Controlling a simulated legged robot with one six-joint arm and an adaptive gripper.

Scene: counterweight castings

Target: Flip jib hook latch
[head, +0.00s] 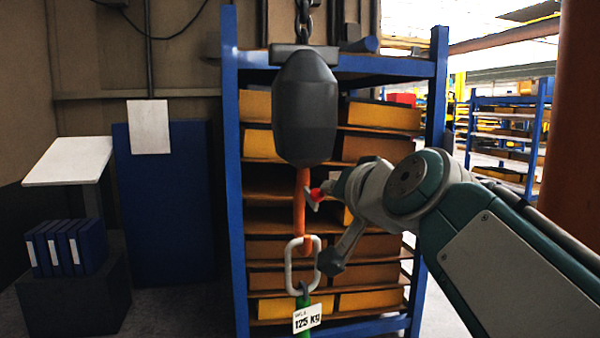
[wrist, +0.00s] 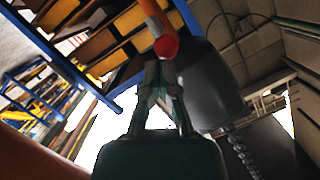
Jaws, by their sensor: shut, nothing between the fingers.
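The dark grey hook block (head: 305,108) hangs from a chain, with the orange hook (head: 301,205) below it. The latch's red end (head: 316,195) sticks out on the hook's right side. In the wrist view, a round red end (wrist: 166,46) shows beside the orange shank (wrist: 151,10) and the grey block (wrist: 210,85). My gripper (wrist: 158,73) is shut and empty, its tips just short of the red end in that view. In the head view, it is right of the hook; I cannot tell if it touches. A pale oval link (head: 290,268) hangs in the hook.
A green sling (head: 303,332) with a 125 kg tag (head: 307,318) hangs under the link. A blue-framed rack (head: 231,180) with yellow and brown boxes stands close behind. A pale slanted board (head: 68,160) and blue binders (head: 65,248) are at left.

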